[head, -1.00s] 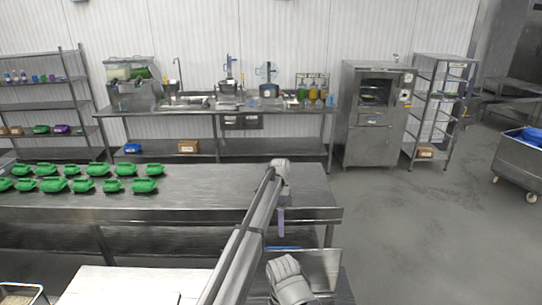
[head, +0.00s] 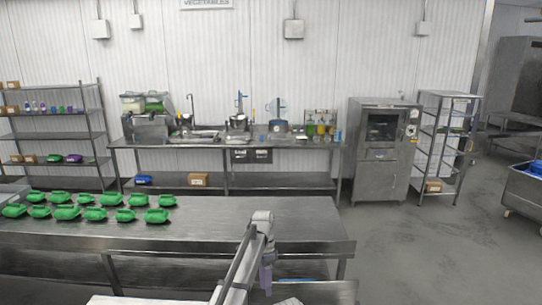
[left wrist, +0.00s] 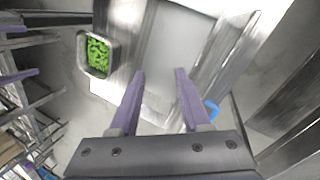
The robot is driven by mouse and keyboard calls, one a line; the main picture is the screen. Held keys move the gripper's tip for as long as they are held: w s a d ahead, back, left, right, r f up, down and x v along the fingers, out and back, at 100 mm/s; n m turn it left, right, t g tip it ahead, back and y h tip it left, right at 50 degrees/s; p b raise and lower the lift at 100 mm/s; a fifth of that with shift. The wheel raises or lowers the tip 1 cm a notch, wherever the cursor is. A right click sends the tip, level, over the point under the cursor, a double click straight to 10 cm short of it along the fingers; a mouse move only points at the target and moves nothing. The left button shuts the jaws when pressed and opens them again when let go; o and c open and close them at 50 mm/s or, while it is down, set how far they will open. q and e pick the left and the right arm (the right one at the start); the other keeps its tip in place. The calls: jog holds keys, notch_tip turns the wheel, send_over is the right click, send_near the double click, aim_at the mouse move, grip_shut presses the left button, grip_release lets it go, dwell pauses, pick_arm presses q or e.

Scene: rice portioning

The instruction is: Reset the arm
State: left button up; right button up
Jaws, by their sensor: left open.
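My left arm reaches in from the bottom of the head view. Its gripper (head: 266,278) hangs down at the front edge of the steel table (head: 230,222). In the left wrist view the two purple fingers of that gripper (left wrist: 160,75) stand apart with nothing between them. My right gripper does not show in either view.
Several green containers (head: 95,214) stand in rows on the table's left part. The left wrist view shows a metal pan (left wrist: 84,68) of green pieces and a blue object (left wrist: 211,110). A steel counter (head: 225,142), an oven (head: 383,150) and racks stand behind. The floor (head: 420,240) at right is open.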

pick_arm(q)
jog(key=s+a+f+n+t, duration=0.1)
jog(key=s+a+n+t, duration=0.1)
jog(key=s+a+n, duration=0.75)
jog(key=s+a+n+t, duration=0.25)
jog(key=s+a, duration=0.25)
jog(key=s, duration=0.9)
pick_arm(e)
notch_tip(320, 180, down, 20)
jog(key=b, duration=1.9)
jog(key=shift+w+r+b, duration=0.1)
jog(key=shift+b, duration=0.25)
pick_arm(q)
jog(key=s+d+f+m, duration=0.1)
jog(key=d+f, duration=0.2)
jog(key=f, duration=0.3)
jog(key=s+d+f+y, duration=0.1)
jog(key=s+d+f, duration=0.1)
jog(key=d+f, duration=0.2)
jog(key=s+d+f+m+g, duration=0.1)
jog(key=s+d+f, duration=0.1)
jog(key=f, duration=0.8)
jog(key=shift+d+m+y, duration=0.3)
jog(key=shift+d, duration=0.4)
jog(key=shift+s, duration=0.1)
